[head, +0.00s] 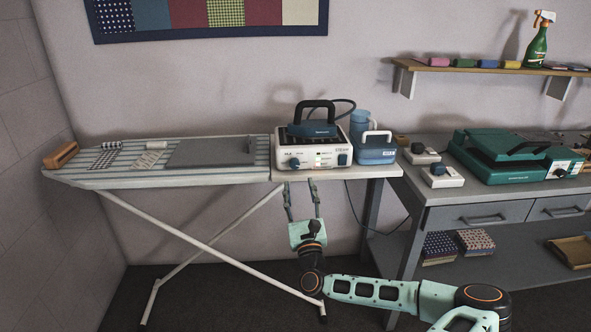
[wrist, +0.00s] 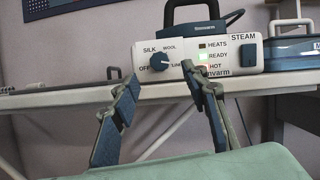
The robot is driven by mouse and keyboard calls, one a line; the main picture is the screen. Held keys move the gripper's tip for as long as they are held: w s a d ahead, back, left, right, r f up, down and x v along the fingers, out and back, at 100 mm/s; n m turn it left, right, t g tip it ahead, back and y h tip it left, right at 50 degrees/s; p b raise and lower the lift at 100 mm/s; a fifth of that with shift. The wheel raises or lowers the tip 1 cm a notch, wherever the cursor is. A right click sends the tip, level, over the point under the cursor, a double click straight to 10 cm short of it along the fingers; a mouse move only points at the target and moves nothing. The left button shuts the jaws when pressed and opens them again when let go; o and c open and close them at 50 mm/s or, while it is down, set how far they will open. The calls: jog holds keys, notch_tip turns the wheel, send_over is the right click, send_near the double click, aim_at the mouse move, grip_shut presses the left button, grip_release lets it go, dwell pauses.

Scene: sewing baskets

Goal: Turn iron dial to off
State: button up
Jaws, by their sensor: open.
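The iron station (head: 326,158) is a white box with a dark iron (head: 312,128) resting on top, standing at the right end of the ironing board. Its blue dial (wrist: 159,62) is on the left of the front panel, with OFF, SILK and WOOL printed around it and a partly hidden label at the lower right. The dial also shows in the head view (head: 294,163). The pointer's exact setting is hard to read. Lights beside HEATS, READY and HOT show on the panel. My gripper (wrist: 160,75) is open and empty, below and in front of the panel, apart from the dial.
The ironing board (head: 150,178) stretches left, with a grey plate (head: 212,152) on it. A blue water tank (head: 376,150) stands right of the station. A workbench (head: 500,190) with a green machine (head: 515,155) is farther right.

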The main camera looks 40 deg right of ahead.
aim_at(295, 166)
jog(key=x, duration=0.8)
jog(key=shift+c, duration=0.2)
grip_shut()
jog(key=shift+f+n, duration=0.1)
jog(key=shift+n, duration=0.3)
